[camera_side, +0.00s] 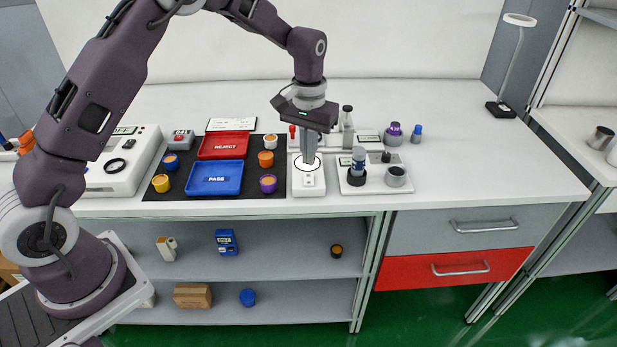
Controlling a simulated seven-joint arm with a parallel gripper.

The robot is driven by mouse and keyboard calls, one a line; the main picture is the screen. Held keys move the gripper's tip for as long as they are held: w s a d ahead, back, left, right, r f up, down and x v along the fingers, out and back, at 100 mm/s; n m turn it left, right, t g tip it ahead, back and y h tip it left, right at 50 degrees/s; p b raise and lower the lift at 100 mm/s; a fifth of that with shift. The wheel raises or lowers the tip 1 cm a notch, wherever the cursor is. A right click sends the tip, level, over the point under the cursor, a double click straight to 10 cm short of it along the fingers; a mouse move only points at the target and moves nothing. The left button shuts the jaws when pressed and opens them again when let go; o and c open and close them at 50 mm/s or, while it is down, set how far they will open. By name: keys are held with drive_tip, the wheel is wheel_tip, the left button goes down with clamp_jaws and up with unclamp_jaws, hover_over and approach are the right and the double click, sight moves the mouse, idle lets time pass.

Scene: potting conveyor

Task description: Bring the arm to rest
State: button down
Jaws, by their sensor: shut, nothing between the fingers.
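My gripper (309,158) points straight down over a small white device (308,180) near the front of the white table (500,170). Its fingers are shut and I see nothing between them. The fingertips are at or just above the round top of the device; I cannot tell whether they touch it. My arm reaches in from the left and bends down to this spot.
Left of the gripper, a black mat (266,142) bears a red REJECT tray (223,145), a blue PASS tray (240,178) and several small pots. Right of it, a white holder (377,186) carries a bottle (358,160). The table's right side is clear, with a lamp (502,109) behind.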

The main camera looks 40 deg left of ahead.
drive_tip(key=shift+r, duration=0.7)
drive_tip(key=s+d+r+m+t, duration=0.1)
drive_tip(key=s+r+t, duration=0.1)
drive_tip(key=s+r, duration=1.1)
drive_tip(key=s+r+m+t, duration=0.1)
drive_tip(key=s+r, duration=0.1)
drive_tip(key=s, duration=0.7)
drive_tip(key=s+r+m+t, duration=0.1)
drive_tip(key=s+r+t, duration=0.1)
drive_tip(key=s, duration=0.8)
drive_tip(key=shift+s+d+t, duration=0.25)
drive_tip(key=shift+d+t, duration=0.05)
drive_tip(key=shift+d, duration=0.15)
